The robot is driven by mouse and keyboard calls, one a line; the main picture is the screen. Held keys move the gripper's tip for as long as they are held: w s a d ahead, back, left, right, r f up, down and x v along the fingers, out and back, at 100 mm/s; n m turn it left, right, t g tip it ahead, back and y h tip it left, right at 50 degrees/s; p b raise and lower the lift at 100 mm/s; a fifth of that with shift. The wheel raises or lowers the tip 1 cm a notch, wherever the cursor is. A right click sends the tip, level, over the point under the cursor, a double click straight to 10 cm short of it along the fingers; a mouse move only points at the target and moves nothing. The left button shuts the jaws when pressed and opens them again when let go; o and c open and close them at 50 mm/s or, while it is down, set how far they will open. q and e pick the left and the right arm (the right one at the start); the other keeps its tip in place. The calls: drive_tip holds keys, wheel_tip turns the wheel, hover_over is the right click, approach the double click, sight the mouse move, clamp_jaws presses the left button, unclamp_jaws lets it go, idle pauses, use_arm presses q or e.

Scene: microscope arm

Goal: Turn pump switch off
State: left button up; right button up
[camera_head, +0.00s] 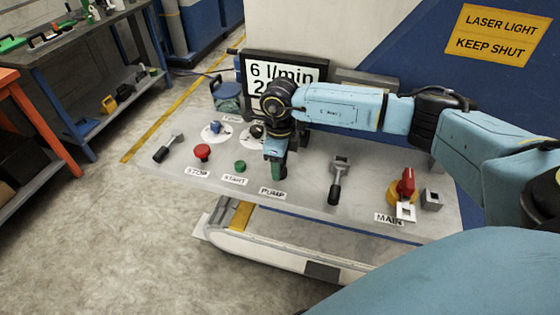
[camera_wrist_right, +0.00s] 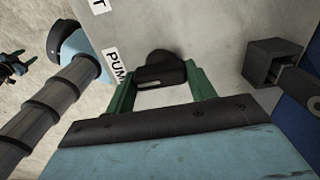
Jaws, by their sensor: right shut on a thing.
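The pump switch is a black knob (camera_wrist_right: 163,68) on the grey sloping panel, beside the PUMP label (camera_head: 272,192). My right gripper (camera_head: 274,170) points down over it from above, just behind the label. In the wrist view its two green fingers (camera_wrist_right: 160,72) lie on either side of the knob and are shut on it. A short pale mark shows on the knob. In the head view the gripper hides the knob. My left gripper does not show in the head view.
The panel (camera_head: 310,190) also bears a red STOP button (camera_head: 202,151), a green START button (camera_head: 240,166), a black-handled lever (camera_head: 337,180) and a red MAIN switch (camera_head: 406,183). A display reading 6 l/min (camera_head: 282,72) stands behind my right wrist.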

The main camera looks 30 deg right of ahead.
drive_tip(key=shift+w+r, duration=0.1)
drive_tip(key=o, duration=1)
wheel_tip(320, 180, up, 13)
drive_tip(key=shift+r, duration=0.15)
